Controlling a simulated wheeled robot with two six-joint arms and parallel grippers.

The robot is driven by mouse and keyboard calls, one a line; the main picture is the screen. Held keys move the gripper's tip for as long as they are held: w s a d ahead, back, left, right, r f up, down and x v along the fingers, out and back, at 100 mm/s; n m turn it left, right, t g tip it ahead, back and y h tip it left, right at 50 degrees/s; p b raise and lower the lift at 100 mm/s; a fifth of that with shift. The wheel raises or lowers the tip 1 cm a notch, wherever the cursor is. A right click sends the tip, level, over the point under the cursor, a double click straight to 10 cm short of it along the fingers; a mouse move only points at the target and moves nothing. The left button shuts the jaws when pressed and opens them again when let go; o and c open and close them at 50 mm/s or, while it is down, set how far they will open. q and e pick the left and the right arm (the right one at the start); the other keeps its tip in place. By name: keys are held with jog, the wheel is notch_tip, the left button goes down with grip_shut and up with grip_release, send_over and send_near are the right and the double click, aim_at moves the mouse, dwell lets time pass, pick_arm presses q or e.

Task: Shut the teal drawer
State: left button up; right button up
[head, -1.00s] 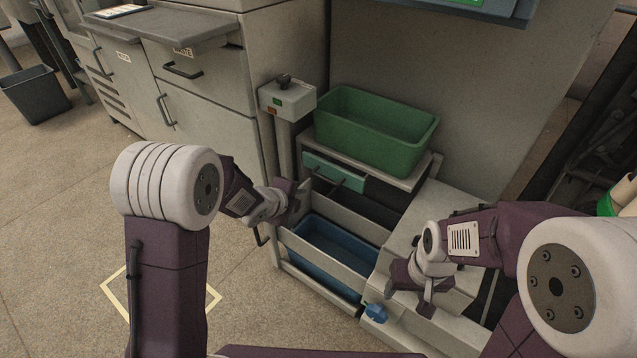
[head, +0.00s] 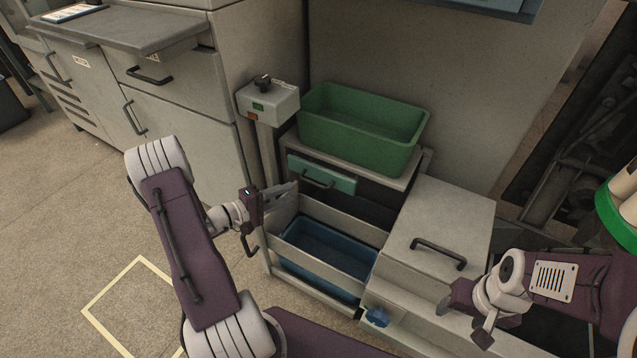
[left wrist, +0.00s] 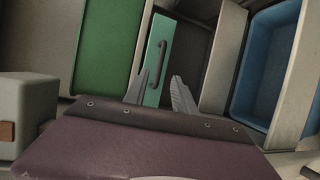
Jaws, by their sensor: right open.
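The teal drawer (head: 345,185) is under the shelf that carries the green bin, with a dark bar handle on its front. I cannot tell how far its front stands out. My right gripper (head: 463,318) is open and empty, well to the right.
A green bin (head: 360,135) sits on the shelf above the drawer. A blue bin (head: 325,250) sits lower behind a grey rail. A control box on a post (head: 268,104) stands left of the drawer. A grey lidded box (head: 440,215) is at the right. Open floor lies left.

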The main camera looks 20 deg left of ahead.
aim_at(313, 184)
pick_arm(q)
jog(key=b+x, duration=0.4)
jog(key=x, duration=0.5)
grip_shut()
dwell(1.2)
jog(key=shift+w+f, duration=0.1)
